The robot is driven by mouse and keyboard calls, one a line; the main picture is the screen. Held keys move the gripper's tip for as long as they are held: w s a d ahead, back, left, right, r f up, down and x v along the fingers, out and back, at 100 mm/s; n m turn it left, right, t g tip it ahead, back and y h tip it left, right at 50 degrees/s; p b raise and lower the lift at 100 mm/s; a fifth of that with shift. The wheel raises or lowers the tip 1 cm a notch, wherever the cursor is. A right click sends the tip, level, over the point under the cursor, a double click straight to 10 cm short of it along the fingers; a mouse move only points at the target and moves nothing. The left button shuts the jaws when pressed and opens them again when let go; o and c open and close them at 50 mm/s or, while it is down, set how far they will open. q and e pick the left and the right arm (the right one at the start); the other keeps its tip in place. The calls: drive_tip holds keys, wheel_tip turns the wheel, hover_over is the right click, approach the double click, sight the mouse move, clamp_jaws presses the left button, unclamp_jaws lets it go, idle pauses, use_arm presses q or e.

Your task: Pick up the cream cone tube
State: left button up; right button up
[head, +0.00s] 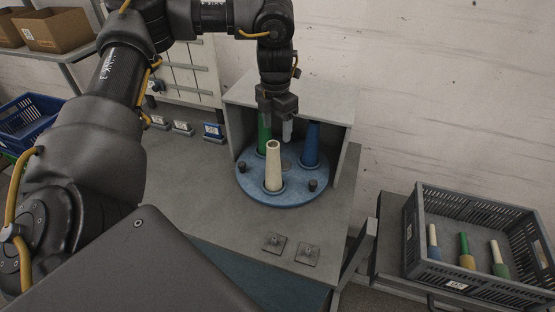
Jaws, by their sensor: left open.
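The cream cone tube (273,166) stands upright on the near side of a round blue turntable (244,185). A green cone tube (263,136) stands at the back left of the turntable and a blue cone tube (311,145) at the back right. My left gripper (277,136) hangs pointing down behind and above the cream tube, between the green and blue tubes. It is open and holds nothing that I can see. It partly covers the green tube. My right gripper is not in view.
A grey housing (345,160) with side walls and a top encloses the back of the turntable. Two small square plates (274,243) lie on the bench in front. A grey crate (480,281) with several two-coloured cones stands at the right.

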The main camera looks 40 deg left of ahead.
sight(273, 144)
use_arm(q)
drive_tip(key=shift+s+a+r, duration=0.1)
drive_tip(key=shift+a+r, duration=0.4)
drive_tip(key=shift+r, duration=0.05)
wheel_tip(273, 144, down, 5)
drive_tip(key=shift+d+r, duration=0.1)
drive_tip(key=shift+d, duration=0.05)
drive_tip(key=shift+a+f+p, duration=0.25)
drive_tip(key=shift+f+p, duration=0.1)
drive_tip(key=shift+f, duration=1.2)
drive_tip(key=shift+a+f+p, duration=0.2)
drive_tip(key=shift+f+p, duration=0.15)
drive_tip(key=shift+f, duration=1.2)
drive_tip(key=c, duration=1.2)
